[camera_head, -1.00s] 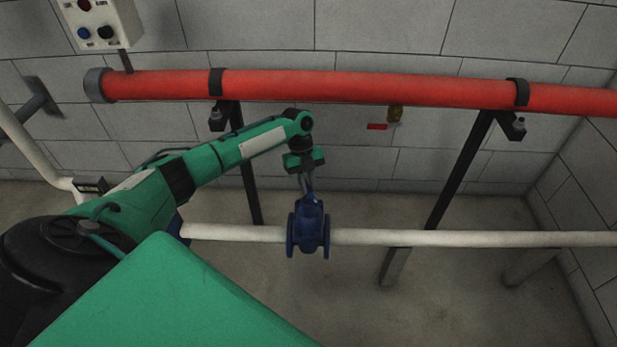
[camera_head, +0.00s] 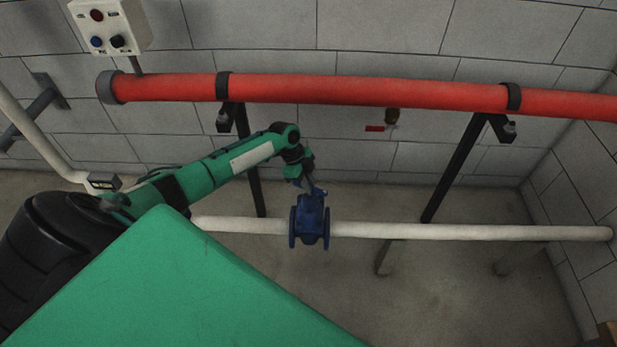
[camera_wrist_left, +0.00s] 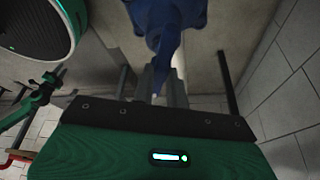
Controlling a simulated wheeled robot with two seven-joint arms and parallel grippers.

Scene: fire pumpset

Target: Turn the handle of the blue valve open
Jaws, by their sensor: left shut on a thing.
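The blue valve (camera_head: 310,224) sits in the white pipe (camera_head: 400,231), below the red pipe in the head view. Its body also shows at the top of the left wrist view (camera_wrist_left: 170,12). Its blue handle (camera_wrist_left: 162,48) points down toward my gripper there. My left gripper (camera_head: 315,190) is just above the valve, tilted from upper left to lower right. Its grey fingers (camera_wrist_left: 165,85) are shut on the handle in the wrist view. The handle's end is hidden between the fingers. My right gripper is not in view.
The red pipe (camera_head: 350,91) runs across above the arm on dark supports (camera_head: 455,168). A control box (camera_head: 110,27) with buttons is at upper left. A small red-handled tap (camera_head: 376,128) is on the grey wall. The floor right of the valve is mostly clear.

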